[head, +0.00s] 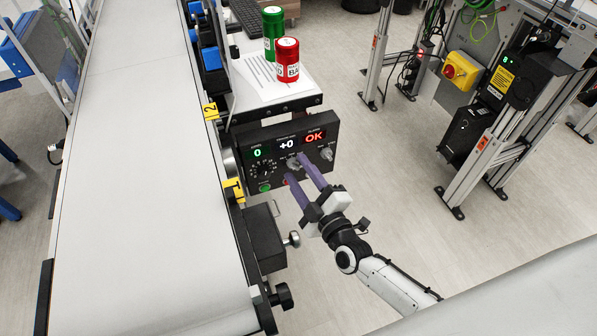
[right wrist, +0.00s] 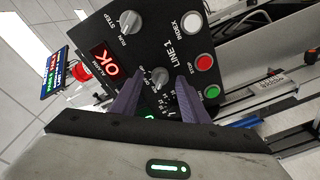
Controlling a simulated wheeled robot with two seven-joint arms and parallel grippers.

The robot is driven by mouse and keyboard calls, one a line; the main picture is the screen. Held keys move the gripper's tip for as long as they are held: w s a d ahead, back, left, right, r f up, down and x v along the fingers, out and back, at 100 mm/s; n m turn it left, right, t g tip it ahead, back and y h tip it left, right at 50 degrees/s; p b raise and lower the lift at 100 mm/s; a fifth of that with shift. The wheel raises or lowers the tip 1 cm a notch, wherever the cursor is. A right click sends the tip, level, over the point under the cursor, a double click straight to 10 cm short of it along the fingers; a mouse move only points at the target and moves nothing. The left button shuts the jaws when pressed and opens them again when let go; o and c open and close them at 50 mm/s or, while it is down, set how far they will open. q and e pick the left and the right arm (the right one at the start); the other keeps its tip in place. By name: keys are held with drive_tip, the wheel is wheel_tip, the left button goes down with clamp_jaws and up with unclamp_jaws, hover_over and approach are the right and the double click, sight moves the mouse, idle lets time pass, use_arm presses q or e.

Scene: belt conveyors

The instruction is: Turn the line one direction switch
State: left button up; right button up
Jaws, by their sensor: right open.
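The line one control panel (head: 262,172) is a black box at the conveyor's right side, with lit displays reading 0, +0 and OK. In the right wrist view the panel (right wrist: 147,45) carries the label LINE 1. A grey knob (right wrist: 160,77) sits near its middle, and a second knob (right wrist: 130,22) is beside the STEP and RUN labels. I cannot read which knob is the direction switch. My right gripper (head: 296,168) has its purple fingers open in front of the panel. In the wrist view the fingers (right wrist: 154,92) lie either side of the middle knob; contact is unclear.
The panel also has a white INDEX button (right wrist: 192,23), a red STOP button (right wrist: 204,62) and a green button (right wrist: 212,92). The empty conveyor belt (head: 140,170) runs along the left. Green (head: 272,32) and red (head: 287,62) cans stand behind the panel.

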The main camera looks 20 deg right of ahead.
drive_tip(key=shift+w+a, duration=0.1)
drive_tip(key=shift+w, duration=0.15)
clamp_jaws()
